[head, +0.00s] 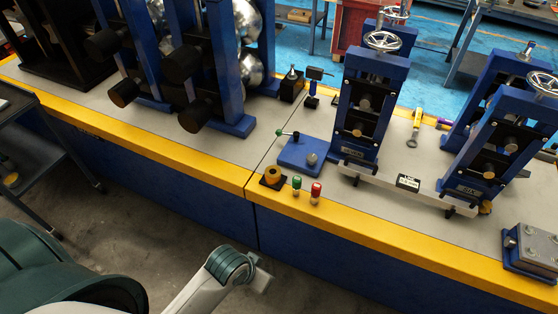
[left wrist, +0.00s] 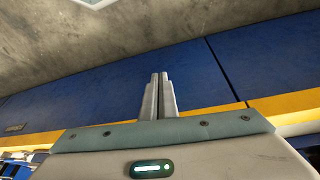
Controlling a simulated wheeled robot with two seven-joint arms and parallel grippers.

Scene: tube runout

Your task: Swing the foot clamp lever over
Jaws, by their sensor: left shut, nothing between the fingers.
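A lever with a dark green knob (head: 279,132) stands on a blue base plate (head: 296,158) near the yellow front edge of the bench, left of the nearer roller stand. Its rod lies roughly level with the knob to the left. I cannot tell for sure that it is the foot clamp lever. My left gripper is at the bottom of the head view (head: 262,278), in front of the bench, well short of the lever. In the left wrist view its two fingers (left wrist: 160,77) are shut with nothing between them. My right gripper is not in view.
Two blue roller stands (head: 371,105) (head: 492,160) with handwheels are joined by a white bar (head: 400,183). Green (head: 297,184) and red (head: 316,190) buttons and a yellow spool (head: 271,175) stand near the front edge. A yellow-handled tool (head: 415,126) lies behind the bar.

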